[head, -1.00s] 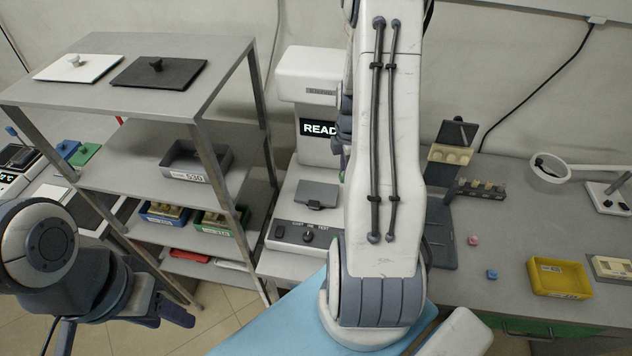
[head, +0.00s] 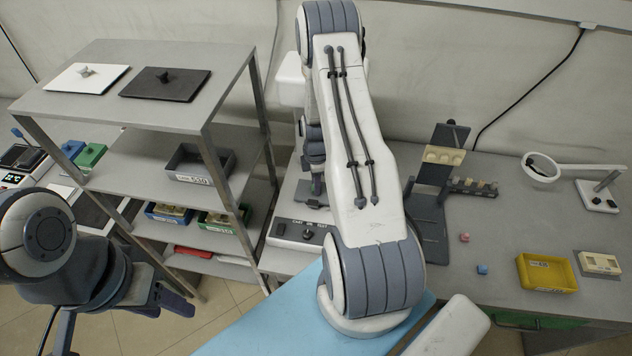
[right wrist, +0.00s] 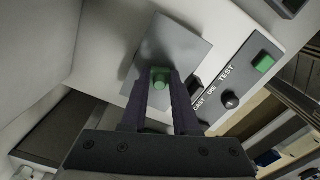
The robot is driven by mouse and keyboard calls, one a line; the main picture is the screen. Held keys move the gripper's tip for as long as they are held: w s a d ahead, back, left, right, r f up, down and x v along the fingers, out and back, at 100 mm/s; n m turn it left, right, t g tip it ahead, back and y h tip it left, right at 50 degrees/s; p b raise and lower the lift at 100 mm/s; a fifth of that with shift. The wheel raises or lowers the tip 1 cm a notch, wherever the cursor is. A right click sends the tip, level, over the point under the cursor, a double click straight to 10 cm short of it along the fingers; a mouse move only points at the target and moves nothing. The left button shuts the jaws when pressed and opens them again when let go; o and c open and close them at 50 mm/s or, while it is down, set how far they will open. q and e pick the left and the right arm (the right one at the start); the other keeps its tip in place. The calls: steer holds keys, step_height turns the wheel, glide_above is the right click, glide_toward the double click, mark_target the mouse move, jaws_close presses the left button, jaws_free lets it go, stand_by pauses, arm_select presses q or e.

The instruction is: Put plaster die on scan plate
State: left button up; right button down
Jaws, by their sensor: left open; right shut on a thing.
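The scan plate (right wrist: 176,48) is a flat grey plate on the white scanner; in the head view it is partly hidden by my right arm (head: 309,202). My right gripper (right wrist: 160,90) is shut on a small green piece (right wrist: 160,76), which I take to be the plaster die. Its fingertips and the piece are in front of the scan plate in the right wrist view; I cannot tell whether the piece touches it. In the head view my right gripper (head: 317,187) is just above the plate. My left gripper (head: 122,316) is open and empty at the lower left.
The scanner's panel (right wrist: 232,88) has a knob and a green button beside the plate. A shelf rack (head: 225,90) stands left of the scanner.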

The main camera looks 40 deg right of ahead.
steer(key=shift+f, duration=0.1)
steer(key=c, duration=0.7)
jaws_free()
steer(key=shift+r, duration=0.4)
step_height(320, 180, up, 6)
steer(key=shift+f+b, duration=0.1)
steer(key=shift+b, duration=1.05)
steer(key=shift+r, duration=0.6)
